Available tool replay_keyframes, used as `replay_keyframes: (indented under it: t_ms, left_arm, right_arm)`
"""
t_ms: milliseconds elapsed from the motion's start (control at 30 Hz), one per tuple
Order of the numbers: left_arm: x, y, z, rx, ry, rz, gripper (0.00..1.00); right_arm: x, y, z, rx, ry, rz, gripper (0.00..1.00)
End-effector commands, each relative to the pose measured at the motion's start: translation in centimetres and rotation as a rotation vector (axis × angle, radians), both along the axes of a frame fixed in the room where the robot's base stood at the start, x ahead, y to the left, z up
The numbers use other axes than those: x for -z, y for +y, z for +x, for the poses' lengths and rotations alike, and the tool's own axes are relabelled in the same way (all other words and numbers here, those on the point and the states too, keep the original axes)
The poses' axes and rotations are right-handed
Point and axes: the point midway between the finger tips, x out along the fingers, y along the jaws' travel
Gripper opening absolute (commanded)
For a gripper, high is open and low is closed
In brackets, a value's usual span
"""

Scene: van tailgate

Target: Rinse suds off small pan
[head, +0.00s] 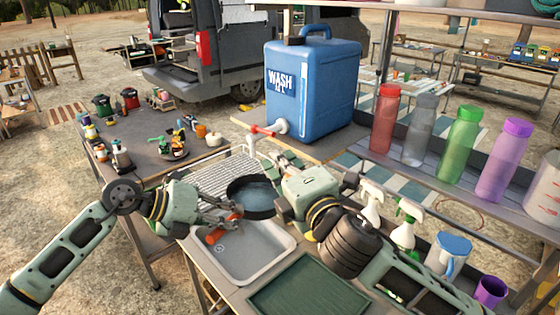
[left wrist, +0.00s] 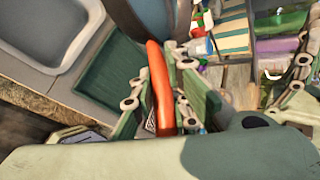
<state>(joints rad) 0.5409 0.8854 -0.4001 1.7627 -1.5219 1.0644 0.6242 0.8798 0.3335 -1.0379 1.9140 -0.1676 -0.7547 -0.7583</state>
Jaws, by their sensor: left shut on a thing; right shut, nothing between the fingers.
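The small dark pan (head: 252,190) is over the back edge of the sink (head: 262,262), below the tap of the blue WASH container (head: 320,85). Its inside looks blue-grey; I cannot make out suds or a water stream. My left gripper (head: 232,212) is shut on the pan's orange-red handle, which shows between the fingers in the left wrist view (left wrist: 160,85). The tap has a red lever (head: 264,130). My right gripper (head: 272,168) is shut and empty, just right of the pan and below the tap; its fingertips are hard to make out.
A ribbed drying rack (head: 208,178) lies left of the pan. A green mat (head: 305,288) is at the front right of the sink. Spray bottles (head: 405,225) and a blue-white jug (head: 448,252) stand to the right. Several coloured bottles (head: 382,120) line the shelf.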

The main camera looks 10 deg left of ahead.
Motion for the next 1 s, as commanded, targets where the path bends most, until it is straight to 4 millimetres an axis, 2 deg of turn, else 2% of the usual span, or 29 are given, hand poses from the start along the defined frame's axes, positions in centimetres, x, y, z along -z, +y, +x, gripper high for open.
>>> replay_keyframes:
  t_ms: [33, 500, 1000]
  left_arm:
    - [-0.9, -0.1, -0.3, 0.000, -0.006, -0.001, 0.00]
    - [-3.5, -1.4, -3.5, 0.000, -0.005, -0.001, 0.00]
    - [-3.7, -1.6, -3.9, 0.000, -0.005, -0.003, 0.00]
  right_arm:
    - [-0.7, 0.0, 0.0, 0.000, 0.000, 0.000, 0.00]
    - [-3.1, 0.0, 0.0, 0.000, 0.000, 0.000, 0.00]
    - [-3.2, 0.0, 0.0, 0.000, 0.000, 0.000, 0.00]
